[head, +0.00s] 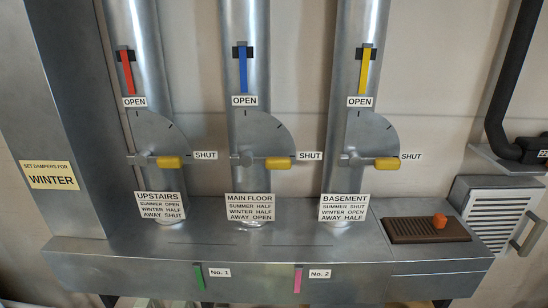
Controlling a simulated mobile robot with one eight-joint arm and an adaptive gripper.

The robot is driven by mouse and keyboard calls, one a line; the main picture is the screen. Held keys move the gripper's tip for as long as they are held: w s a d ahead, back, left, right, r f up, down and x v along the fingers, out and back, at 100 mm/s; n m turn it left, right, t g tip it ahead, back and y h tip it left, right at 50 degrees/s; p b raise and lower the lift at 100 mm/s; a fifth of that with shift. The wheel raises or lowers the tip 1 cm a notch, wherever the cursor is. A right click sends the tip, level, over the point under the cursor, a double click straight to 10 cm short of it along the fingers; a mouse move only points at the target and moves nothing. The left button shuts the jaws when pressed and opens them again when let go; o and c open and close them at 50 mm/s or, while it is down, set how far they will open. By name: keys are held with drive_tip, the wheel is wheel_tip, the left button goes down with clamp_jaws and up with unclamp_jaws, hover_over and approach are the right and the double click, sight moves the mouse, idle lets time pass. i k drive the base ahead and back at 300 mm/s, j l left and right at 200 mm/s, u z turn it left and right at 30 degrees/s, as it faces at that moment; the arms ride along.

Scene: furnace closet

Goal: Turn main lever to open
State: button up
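The main floor lever (277,163) has a yellow grip and lies horizontal, pointing right at the SHUT label (309,156). It pivots on the middle metal duct, in front of a grey quarter-round dial plate (264,132) with tick marks. The OPEN label (245,101) is above the dial. My gripper is not in view.
Matching upstairs (174,162) and basement (387,163) levers flank it, both pointing at SHUT. Red (127,70), blue (243,70) and yellow (364,70) strips hang above. A sign reads WINTER (51,175). An orange block (439,220) sits on a brown grille (412,230). A black pipe (510,80) runs at right.

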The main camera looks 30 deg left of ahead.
sight(248, 159)
drive_tip(key=u, duration=1.6)
